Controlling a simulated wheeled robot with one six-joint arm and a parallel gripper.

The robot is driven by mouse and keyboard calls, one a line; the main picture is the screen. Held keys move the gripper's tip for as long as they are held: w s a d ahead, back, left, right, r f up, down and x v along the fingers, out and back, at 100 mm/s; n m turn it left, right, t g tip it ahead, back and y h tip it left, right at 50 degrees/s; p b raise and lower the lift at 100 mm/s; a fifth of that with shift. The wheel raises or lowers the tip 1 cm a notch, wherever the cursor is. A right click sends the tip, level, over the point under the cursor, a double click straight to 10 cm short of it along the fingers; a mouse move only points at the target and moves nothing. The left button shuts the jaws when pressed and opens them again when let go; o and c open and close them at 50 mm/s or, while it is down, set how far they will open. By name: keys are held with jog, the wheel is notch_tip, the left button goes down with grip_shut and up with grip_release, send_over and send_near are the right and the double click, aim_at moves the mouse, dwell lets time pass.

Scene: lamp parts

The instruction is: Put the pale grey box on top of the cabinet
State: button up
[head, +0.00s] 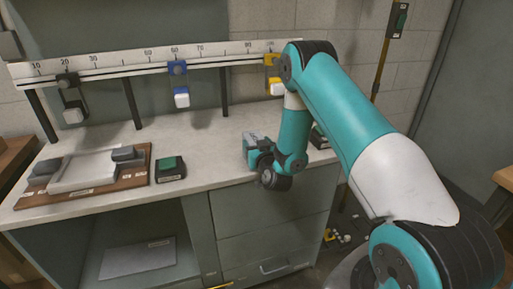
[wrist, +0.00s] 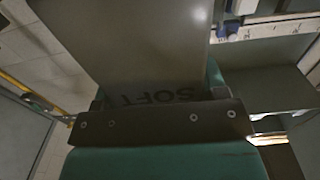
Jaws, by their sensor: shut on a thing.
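My gripper (wrist: 155,122) is shut on a grey, flat-faced box (wrist: 125,45), which I take to be the pale grey box. Dark letters reading "SOFT" show on it, partly hidden by the dark gripper bar. In the head view my gripper (head: 257,150) is over the right part of the cabinet's top, and my arm hides most of what it holds. The cabinet (head: 222,172) has a pale worktop, an open compartment at left and drawers at right. I cannot tell whether the box touches the top.
A wooden board (head: 128,178) with a white tray (head: 90,170) and grey blocks is at left. A dark block with a green top (head: 170,168) is beside it. A numbered rail (head: 130,62) with hanging clamps runs behind. The worktop's middle is clear.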

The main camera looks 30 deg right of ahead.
jog(key=shift+f, duration=0.15)
jog(key=o, duration=1.1)
